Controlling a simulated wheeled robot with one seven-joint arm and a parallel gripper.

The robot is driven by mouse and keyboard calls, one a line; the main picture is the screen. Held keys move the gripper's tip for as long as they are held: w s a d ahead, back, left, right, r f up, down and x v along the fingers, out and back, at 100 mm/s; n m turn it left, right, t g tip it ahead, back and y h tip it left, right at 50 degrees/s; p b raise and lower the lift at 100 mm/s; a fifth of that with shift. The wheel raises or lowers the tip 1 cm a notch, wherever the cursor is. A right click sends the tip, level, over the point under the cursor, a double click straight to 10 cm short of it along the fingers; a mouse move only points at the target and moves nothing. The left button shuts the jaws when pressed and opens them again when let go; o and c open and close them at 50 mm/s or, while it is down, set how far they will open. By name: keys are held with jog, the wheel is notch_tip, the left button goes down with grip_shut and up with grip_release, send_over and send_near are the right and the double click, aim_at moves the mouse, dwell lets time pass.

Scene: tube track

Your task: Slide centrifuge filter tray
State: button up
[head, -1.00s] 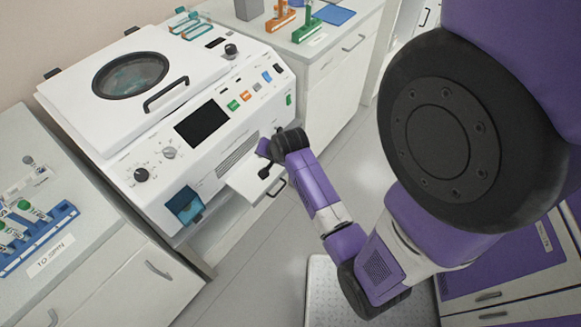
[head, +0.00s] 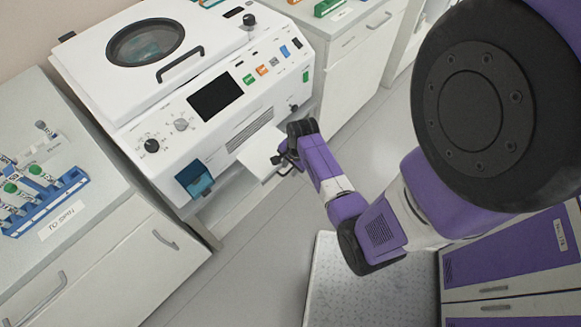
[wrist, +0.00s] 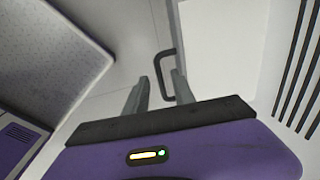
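The white filter tray (head: 262,148) sticks out of the lower front of the white centrifuge (head: 150,92). In the wrist view the tray (wrist: 222,45) is a pale slab at the upper right, with a black bracket handle (wrist: 166,99) on its edge. My gripper (head: 284,160) is at the tray's outer end, and its fingers hide most of the handle in the head view. In the wrist view my gripper (wrist: 160,78) has its fingers apart. The handle's bar appears to lie between them; I cannot tell whether either finger touches it.
A blue rack (head: 50,205) with green-capped tubes stands on the left counter. A teal bin (head: 194,179) is on the centrifuge's front, left of the tray. Counters (head: 355,40) stand behind right. The floor (head: 262,255) before the centrifuge is open, beside a pale textured platform (head: 350,290).

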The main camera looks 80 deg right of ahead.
jog(key=shift+f, duration=0.2)
grip_shut()
dwell(1.4)
